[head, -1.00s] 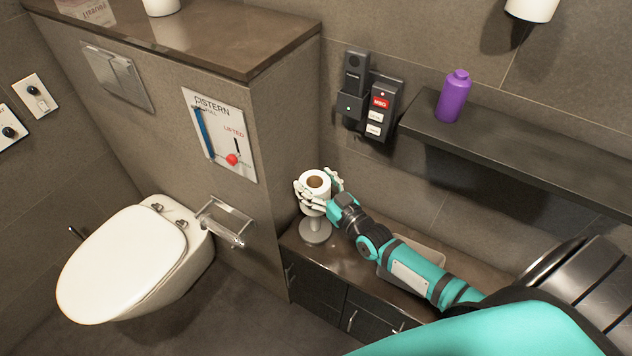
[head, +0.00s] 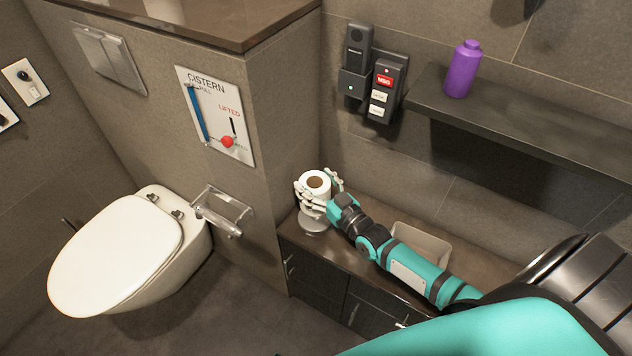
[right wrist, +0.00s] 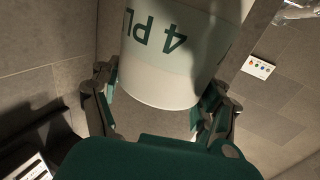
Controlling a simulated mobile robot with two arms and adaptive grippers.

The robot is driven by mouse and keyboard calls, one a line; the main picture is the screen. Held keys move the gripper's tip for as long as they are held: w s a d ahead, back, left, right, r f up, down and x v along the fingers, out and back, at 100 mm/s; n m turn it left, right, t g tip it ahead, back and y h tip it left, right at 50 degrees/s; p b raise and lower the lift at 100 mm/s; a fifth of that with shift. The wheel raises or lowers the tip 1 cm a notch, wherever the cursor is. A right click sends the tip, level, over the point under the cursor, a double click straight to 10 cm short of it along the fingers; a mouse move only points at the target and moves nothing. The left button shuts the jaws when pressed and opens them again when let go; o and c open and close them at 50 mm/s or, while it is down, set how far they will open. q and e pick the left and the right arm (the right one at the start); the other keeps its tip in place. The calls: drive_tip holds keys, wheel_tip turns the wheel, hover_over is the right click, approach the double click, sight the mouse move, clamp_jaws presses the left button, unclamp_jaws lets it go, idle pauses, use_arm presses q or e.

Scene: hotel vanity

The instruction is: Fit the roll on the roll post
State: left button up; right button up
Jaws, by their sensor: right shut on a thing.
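My right gripper (head: 318,184) is shut on a white toilet roll (head: 317,193), its fingers on either side. The roll is upright, its brown core hole facing up. It also shows in the right wrist view (right wrist: 165,75), with green "4 PL" lettering. The roll post (head: 313,224) stands on the low brown counter directly below the roll. Its round grey base shows; the roll and fingers hide its upper part. I cannot tell whether the post is inside the core. My left gripper is not in view.
A metal wall holder (head: 222,212) is left of the post, near the toilet (head: 120,250). A pale tray (head: 422,243) is on the counter behind my right arm. A shelf (head: 530,130) with a purple bottle (head: 463,70) hangs above.

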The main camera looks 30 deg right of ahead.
drive_tip(key=shift+f+b, duration=2.1)
drive_tip(key=shift+f, duration=0.6)
drive_tip(key=o, duration=1.2)
drive_tip(key=shift+s, duration=0.1)
drive_tip(key=s, duration=0.4)
drive_tip(key=s+d, duration=0.1)
drive_tip(key=s, duration=0.2)
drive_tip(key=s+d, duration=0.1)
drive_tip(key=s, duration=0.3)
drive_tip(key=shift+s, duration=0.35)
